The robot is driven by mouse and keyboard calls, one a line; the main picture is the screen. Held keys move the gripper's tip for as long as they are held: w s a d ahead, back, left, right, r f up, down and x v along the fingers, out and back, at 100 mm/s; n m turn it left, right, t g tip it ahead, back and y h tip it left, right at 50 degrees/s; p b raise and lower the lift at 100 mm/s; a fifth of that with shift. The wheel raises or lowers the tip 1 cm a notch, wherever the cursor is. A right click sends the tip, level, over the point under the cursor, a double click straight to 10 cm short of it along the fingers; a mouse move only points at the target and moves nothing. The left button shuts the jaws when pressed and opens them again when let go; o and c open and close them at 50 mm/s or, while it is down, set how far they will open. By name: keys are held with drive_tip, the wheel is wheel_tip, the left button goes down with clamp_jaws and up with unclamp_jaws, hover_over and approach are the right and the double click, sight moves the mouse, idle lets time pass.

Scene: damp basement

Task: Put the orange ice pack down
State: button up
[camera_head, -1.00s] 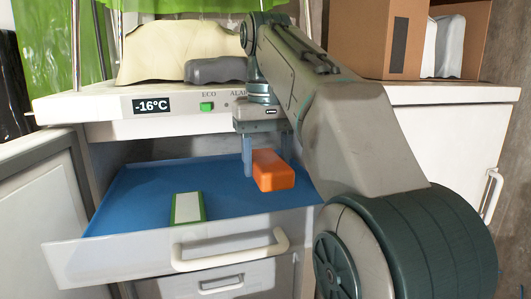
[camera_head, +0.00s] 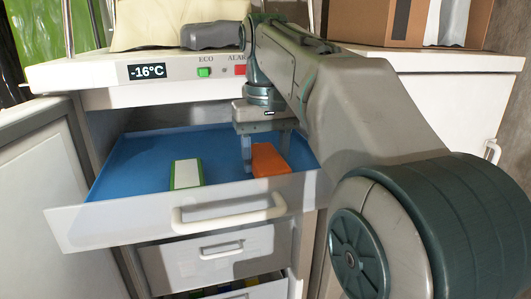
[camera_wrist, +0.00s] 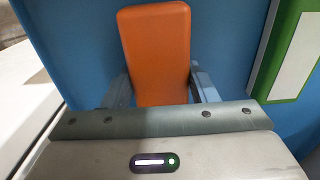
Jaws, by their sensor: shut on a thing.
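The orange ice pack (camera_head: 270,160) is a rounded orange block between the fingers of my gripper (camera_head: 266,155), at the right part of the open blue-lined drawer (camera_head: 130,170). In the wrist view the orange ice pack (camera_wrist: 156,50) stands out between the two grey fingertips of my gripper (camera_wrist: 160,85), one on each side. The gripper is shut on it. The pack is low over the blue floor; I cannot tell whether it touches.
A white block with green edges (camera_head: 187,174) lies in the drawer, left of the pack. The drawer's clear front with a white handle (camera_head: 230,213) stands in front. The freezer's panel reading -16°C (camera_head: 146,71) overhangs the back. Blue floor is free at the left.

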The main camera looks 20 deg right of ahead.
sight(266, 155)
drive_tip(key=shift+f+b, duration=0.4)
drive_tip(key=shift+f, duration=0.1)
drive_tip(key=o, duration=1.3)
wheel_tip(266, 155, up, 7)
drive_tip(key=shift+f, duration=0.1)
drive_tip(key=shift+r, duration=0.3)
